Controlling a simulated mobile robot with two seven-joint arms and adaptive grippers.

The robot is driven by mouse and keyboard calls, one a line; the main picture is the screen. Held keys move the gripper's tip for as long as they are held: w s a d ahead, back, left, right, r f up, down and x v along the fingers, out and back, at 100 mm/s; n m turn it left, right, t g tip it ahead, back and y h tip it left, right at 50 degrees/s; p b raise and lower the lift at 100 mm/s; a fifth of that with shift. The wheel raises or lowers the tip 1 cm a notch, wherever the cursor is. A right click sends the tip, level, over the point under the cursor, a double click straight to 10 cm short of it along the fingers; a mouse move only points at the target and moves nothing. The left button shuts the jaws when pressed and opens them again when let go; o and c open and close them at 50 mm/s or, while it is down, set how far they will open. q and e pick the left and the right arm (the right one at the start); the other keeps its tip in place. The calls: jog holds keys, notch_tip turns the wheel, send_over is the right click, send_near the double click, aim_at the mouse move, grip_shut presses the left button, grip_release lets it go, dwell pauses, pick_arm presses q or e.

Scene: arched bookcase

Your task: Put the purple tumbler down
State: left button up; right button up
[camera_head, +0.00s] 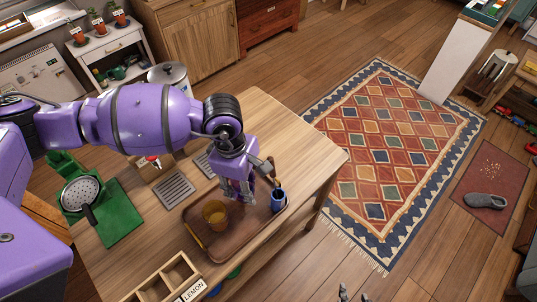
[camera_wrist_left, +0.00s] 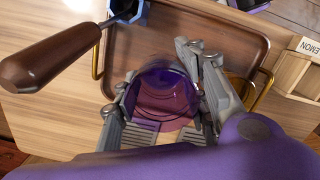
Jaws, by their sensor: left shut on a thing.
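The purple tumbler (camera_wrist_left: 165,95) is see-through and sits between the fingers of my left gripper (camera_wrist_left: 165,100), which is shut on it. In the head view my left gripper (camera_head: 238,188) is over the brown tray (camera_head: 222,248), and its fingers mostly hide the tumbler. The tumbler's base shows against the tray in the wrist view; I cannot tell whether it touches. Two small grey tips at the bottom edge of the head view look like my right gripper (camera_head: 354,296); its state is unclear.
An amber tumbler (camera_head: 215,215) stands on the tray left of my left gripper. A blue cup (camera_head: 278,201) holding a wooden-handled tool (camera_wrist_left: 50,57) is at its right. A wooden box labelled LEMON (camera_head: 165,280) and a green mat (camera_head: 120,212) are on the table.

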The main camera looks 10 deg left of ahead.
pick_arm(q)
jog(key=shift+w+d+f, duration=0.3)
jog(key=shift+w+f, duration=0.3)
jog(key=shift+f, duration=0.2)
jog(key=shift+w+d+f+b, duration=0.1)
jog(key=shift+w+b, duration=0.1)
jog(key=shift+b, duration=0.15)
jog(key=f+b, duration=0.1)
jog(key=f, duration=0.1)
jog(key=f+b, duration=0.1)
jog(key=shift+w+d+f, duration=0.15)
jog(key=shift+w+f, duration=0.05)
jog(key=shift+f, duration=0.2)
jog(key=shift+r, duration=0.15)
pick_arm(e)
notch_tip(320, 180, down, 3)
jog(key=shift+a+r, duration=0.1)
pick_arm(q)
jog(key=shift+f, duration=0.2)
jog(key=o, duration=1.3)
pick_arm(e)
jog(key=shift+w, duration=0.1)
pick_arm(q)
jog(key=shift+r, duration=0.15)
